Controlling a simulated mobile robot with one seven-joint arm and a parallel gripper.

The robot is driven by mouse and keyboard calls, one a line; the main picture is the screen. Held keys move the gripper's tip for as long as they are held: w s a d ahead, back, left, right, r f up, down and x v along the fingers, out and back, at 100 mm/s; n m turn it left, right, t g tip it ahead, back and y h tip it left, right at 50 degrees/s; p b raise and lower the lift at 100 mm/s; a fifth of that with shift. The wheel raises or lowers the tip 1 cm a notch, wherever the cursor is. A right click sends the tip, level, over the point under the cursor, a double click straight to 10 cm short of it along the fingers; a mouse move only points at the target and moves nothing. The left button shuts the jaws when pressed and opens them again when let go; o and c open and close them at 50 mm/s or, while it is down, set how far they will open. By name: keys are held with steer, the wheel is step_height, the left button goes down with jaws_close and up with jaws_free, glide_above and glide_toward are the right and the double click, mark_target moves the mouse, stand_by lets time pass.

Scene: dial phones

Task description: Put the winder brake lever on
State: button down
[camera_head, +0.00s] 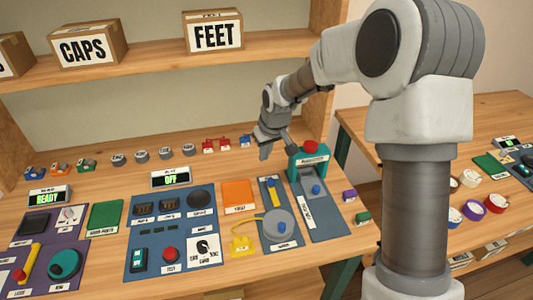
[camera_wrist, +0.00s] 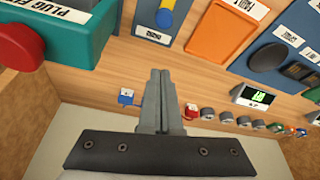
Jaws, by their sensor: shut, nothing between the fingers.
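A blue panel (camera_head: 264,240) carries a grey round disc (camera_head: 279,224) with a blue knob and a yellow wire beside it, which looks like the winder. Above the disc, a yellow bar (camera_head: 275,200) with a blue knob looks like the brake lever; its label is too small to read. The bar's end with the blue knob (camera_wrist: 165,18) also shows at the top of the wrist view. My gripper (camera_head: 265,152) is raised above the back of the table, behind the panel. In the wrist view my gripper (camera_wrist: 160,75) has its fingers together and empty.
A teal press (camera_head: 308,163) with a red top stands right of the winder panel, close to my gripper. An orange tray (camera_head: 238,195) lies to the left. Several small coloured parts line the table's back. A display (camera_head: 171,179) reads OFF.

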mark_target(269, 182)
steer(key=x, duration=0.6)
steer(key=shift+a+f+b, duration=0.1)
steer(key=shift+f+b, duration=0.05)
steer(key=shift+b, duration=0.2)
steer(key=s, duration=0.1)
steer(key=s+d, duration=0.1)
steer(key=shift+s+d, duration=0.2)
steer(key=shift+s, duration=0.15)
steer(key=shift+s+d, duration=0.25)
steer(key=shift+s, duration=0.2)
steer(key=shift+s, duration=0.1)
steer(key=shift+s+d, duration=0.15)
steer(key=shift+s, duration=0.55)
steer(key=shift+s+d, duration=0.15)
steer(key=shift+s, duration=0.55)
steer(key=shift+w+a, duration=0.1)
